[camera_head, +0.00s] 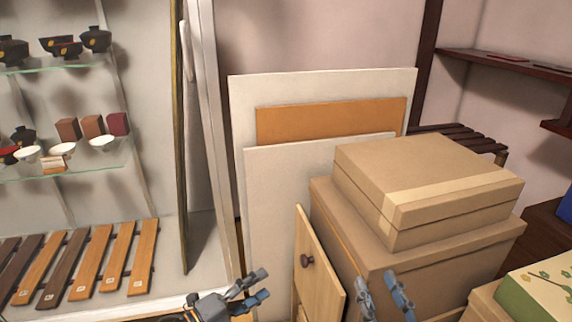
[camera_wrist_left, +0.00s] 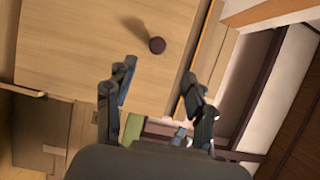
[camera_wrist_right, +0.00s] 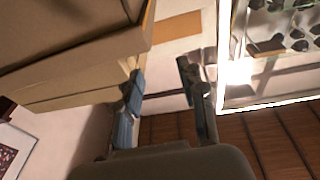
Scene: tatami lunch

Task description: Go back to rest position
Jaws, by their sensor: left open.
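My left gripper (camera_head: 256,287) is at the bottom of the head view, left of a small wooden door (camera_head: 320,265) with a dark round knob (camera_head: 307,260). It is open and empty. In the left wrist view the gripper (camera_wrist_left: 158,76) has its fingers apart in front of a wooden panel (camera_wrist_left: 75,50), with the knob (camera_wrist_left: 157,45) beyond the fingertips and not held. My right gripper (camera_head: 382,290) is in front of the large cardboard box, right of the door. In the right wrist view the gripper (camera_wrist_right: 159,78) has its fingers apart with nothing between them.
Stacked cardboard boxes (camera_head: 420,235) stand at the right, with a green patterned box (camera_head: 540,290) beside them. Flat boards (camera_head: 270,190) lean on the wall behind. Glass shelves (camera_head: 70,165) with bowls and cups are at the left. A dark shelf (camera_head: 510,68) is at upper right.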

